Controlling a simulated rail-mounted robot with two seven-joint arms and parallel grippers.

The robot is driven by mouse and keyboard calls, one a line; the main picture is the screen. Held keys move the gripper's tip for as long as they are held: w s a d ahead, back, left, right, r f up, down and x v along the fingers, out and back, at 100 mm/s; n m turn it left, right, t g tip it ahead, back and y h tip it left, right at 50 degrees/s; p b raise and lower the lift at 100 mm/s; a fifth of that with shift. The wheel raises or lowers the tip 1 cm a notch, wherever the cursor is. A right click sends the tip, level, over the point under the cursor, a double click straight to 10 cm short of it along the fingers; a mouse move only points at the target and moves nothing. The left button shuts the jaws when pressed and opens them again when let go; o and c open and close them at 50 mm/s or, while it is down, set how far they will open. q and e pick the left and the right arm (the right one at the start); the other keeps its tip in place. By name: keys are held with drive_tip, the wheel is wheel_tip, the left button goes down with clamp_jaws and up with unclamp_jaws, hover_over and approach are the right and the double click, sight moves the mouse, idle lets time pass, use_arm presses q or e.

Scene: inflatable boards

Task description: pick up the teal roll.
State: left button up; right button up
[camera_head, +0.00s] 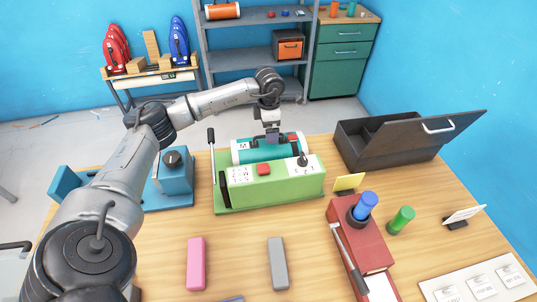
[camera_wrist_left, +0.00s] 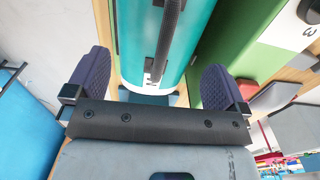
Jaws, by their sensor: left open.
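The teal roll (camera_head: 264,154) lies behind the light green machine (camera_head: 290,185) on the table, with a white band marked with a letter near its left end. In the left wrist view the teal roll (camera_wrist_left: 195,40) runs upward ahead of the fingers, with a dark bar along it. My left gripper (camera_head: 272,137) is over the middle of the roll, pointing down. In the wrist view its purple-padded fingers (camera_wrist_left: 154,80) are wide apart, one to each side of the roll. Nothing is gripped. Whether the fingers touch the roll cannot be told. My right gripper is not in view.
A black lever (camera_head: 212,170) stands at the machine's left end. A blue device (camera_head: 173,180) is to the left, an open dark box (camera_head: 385,150) to the right. A red block (camera_head: 355,240), pink bar (camera_head: 196,263) and grey bar (camera_head: 277,263) lie in front.

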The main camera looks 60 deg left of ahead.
sight(269, 150)
use_arm(q)
drive_tip(key=shift+s+d+f+b, duration=0.1)
drive_tip(key=shift+f+b, duration=0.25)
drive_tip(key=shift+f, duration=2.75)
drive_tip(key=shift+c, duration=0.4)
